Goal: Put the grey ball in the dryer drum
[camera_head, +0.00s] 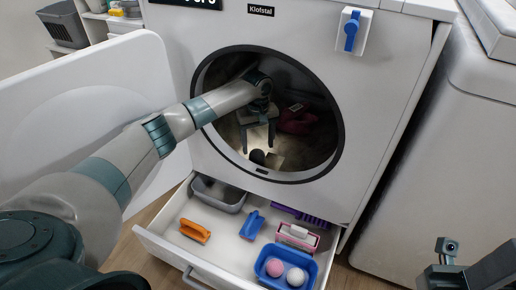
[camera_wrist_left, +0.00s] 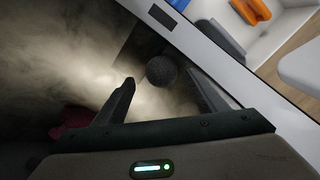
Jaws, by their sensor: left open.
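The dryer drum (camera_head: 318,98) is open, with its round mouth facing me and its door swung to the left. My left gripper (camera_head: 257,147) reaches through the mouth, fingers pointing down, open. The grey ball (camera_head: 257,156) is dark and round, inside the mouth near the lower front rim, just at the fingertips. In the left wrist view the ball (camera_wrist_left: 161,70) shows between the tips of the open left gripper (camera_wrist_left: 161,78), with gaps at both sides. I cannot tell whether the ball rests on the drum floor. A dark part of my right arm shows at the lower right; its jaws do not show.
A dark red cloth (camera_head: 297,122) lies in the drum. Below, an open drawer (camera_head: 215,255) holds a grey tray (camera_head: 219,196), brushes, an orange-handled item (camera_head: 195,231) and a blue bin (camera_head: 264,263) with balls. The open dryer door (camera_head: 85,105) stands beside my left arm.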

